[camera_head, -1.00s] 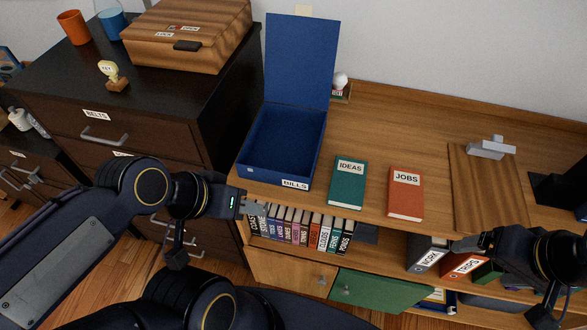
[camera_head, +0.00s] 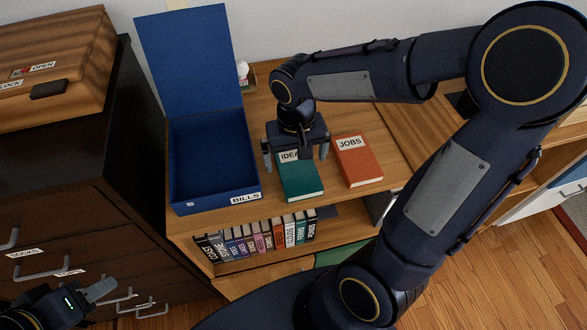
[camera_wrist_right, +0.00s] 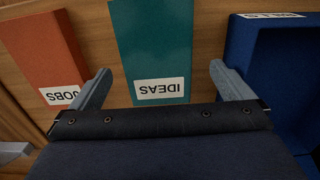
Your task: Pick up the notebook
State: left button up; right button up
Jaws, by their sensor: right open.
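A teal notebook labelled IDEAS (camera_head: 302,183) lies flat on the wooden desk top; it also shows in the right wrist view (camera_wrist_right: 160,40). A red-orange notebook labelled JOBS (camera_head: 358,164) lies beside it to the right, and shows at the left of the wrist view (camera_wrist_right: 40,45). My right gripper (camera_head: 296,160) is open and empty above the IDEAS notebook and partly hides its label. In the wrist view its fingers (camera_wrist_right: 160,72) stand either side of that notebook. My left gripper (camera_head: 98,291) is low at the left, away from both notebooks; its finger gap is unclear.
An open blue box labelled BILLS (camera_head: 214,168) stands left of the IDEAS notebook, its lid raised. Upright labelled books (camera_head: 262,236) fill the shelf below. A dark drawer cabinet (camera_head: 60,220) with a wooden box (camera_head: 60,70) stands at the left.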

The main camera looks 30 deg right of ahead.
aim_at(297, 168)
notch_tip(297, 168, down, 4)
jog(key=shift+s+d+r, duration=0.1)
jog(key=shift+d+r, duration=0.05)
jog(key=shift+r, duration=0.05)
jog(key=c, duration=1.1)
jog(key=shift+r, duration=0.1)
